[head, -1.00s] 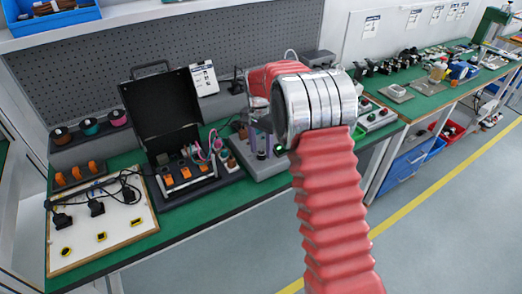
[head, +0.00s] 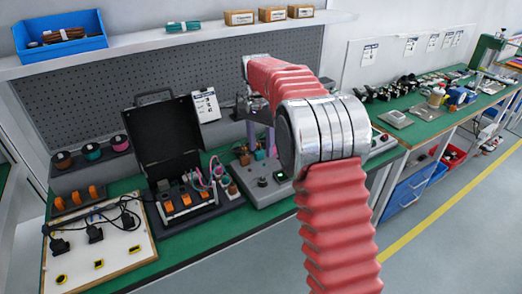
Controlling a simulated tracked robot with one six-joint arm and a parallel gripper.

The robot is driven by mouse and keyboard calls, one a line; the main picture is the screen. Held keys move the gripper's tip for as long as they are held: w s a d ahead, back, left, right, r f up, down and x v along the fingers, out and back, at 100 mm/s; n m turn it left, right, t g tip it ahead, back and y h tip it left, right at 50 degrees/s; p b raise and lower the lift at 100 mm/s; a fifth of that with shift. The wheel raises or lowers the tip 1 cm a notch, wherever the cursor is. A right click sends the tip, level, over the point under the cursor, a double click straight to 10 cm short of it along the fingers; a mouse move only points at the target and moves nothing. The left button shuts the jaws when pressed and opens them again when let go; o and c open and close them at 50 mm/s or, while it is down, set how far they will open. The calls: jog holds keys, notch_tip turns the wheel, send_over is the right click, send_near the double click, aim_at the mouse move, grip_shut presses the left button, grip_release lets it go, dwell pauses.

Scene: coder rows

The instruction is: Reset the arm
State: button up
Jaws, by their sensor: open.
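My arm rises in red ribbed sleeves from the bottom of the head view to a large silver joint. From there its forearm reaches left and away over the bench. My gripper (head: 247,108) hangs at the far end of the forearm, small and partly hidden, in front of the pegboard. It is open, and I see nothing held in it. It is above the grey device with purple posts (head: 262,190) on the green bench (head: 150,262).
An open black case (head: 168,130) with orange connectors stands left of the device, and a white board (head: 100,248) with black plugs lies at front left. A shelf (head: 200,53) with a blue bin (head: 60,38) and small boxes runs above. Floor at right is clear.

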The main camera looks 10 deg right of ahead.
dwell(0.3)
jog(key=s+f+n, duration=0.4)
jog(key=s+r+n+t, duration=0.1)
jog(key=s+r+t, duration=0.1)
jog(key=s, duration=0.9)
jog(key=s+r+n+t, duration=0.2)
jog(key=s+r, duration=0.3)
jog(key=s, duration=0.6)
jog(key=s+r+n+t, duration=0.2)
jog(key=s+r, duration=0.2)
jog(key=s, duration=0.7)
jog(key=shift+s, duration=0.3)
dwell(1.1)
